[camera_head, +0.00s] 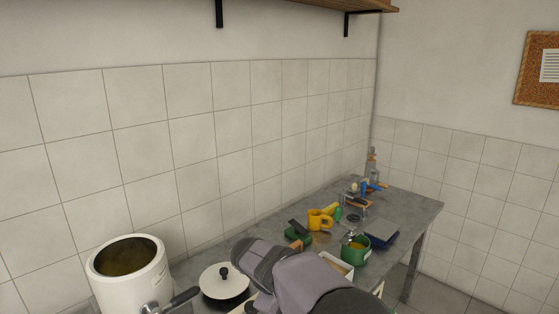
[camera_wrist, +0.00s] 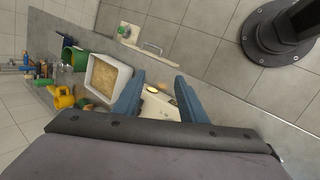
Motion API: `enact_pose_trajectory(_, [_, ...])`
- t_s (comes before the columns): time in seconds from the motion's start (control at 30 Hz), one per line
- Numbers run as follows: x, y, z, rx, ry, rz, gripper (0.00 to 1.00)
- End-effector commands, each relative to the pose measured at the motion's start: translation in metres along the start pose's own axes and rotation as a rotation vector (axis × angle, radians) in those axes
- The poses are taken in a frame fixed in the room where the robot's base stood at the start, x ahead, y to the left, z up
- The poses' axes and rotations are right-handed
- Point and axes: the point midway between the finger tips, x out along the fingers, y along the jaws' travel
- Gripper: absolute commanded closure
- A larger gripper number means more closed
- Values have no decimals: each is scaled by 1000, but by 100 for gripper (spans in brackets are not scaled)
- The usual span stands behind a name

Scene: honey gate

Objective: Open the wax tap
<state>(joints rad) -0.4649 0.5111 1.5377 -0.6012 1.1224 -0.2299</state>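A white cylindrical pot (camera_head: 135,280) stands at the lower left of the head view, open at the top, with a brownish-amber content inside. At its lower front is the tap, a metal body with a dark lever (camera_head: 183,298) pointing right and slightly up; the frame edge cuts off the rest. My gripper (camera_wrist: 158,95) is open and empty, its two blue fingers apart in the wrist view. In the head view my arm is right of the tap, its fingers not clearly visible. The pot and tap are not visible in the wrist view.
A white lid (camera_head: 224,285) with a black knob lies between pot and arm. A yellow mug (camera_head: 319,220), a green pot (camera_head: 355,252) and a white tray (camera_wrist: 105,84) with tan content are farther along the grey table (camera_head: 408,211). A cream item (camera_wrist: 157,108) shows between the fingers.

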Motion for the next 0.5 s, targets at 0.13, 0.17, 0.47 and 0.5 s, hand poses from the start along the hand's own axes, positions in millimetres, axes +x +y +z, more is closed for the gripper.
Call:
enact_pose_trajectory(0.13, [18, -30, 66, 190, 0, -160, 62])
enact_pose_trajectory(0.17, [21, -37, 78, 230, 0, -190, 62])
enact_pose_trajectory(0.47, [35, -126, 174, 663, -12, -441, 62])
enact_pose_trajectory(0.5, [36, -136, 182, 714, -15, -463, 62])
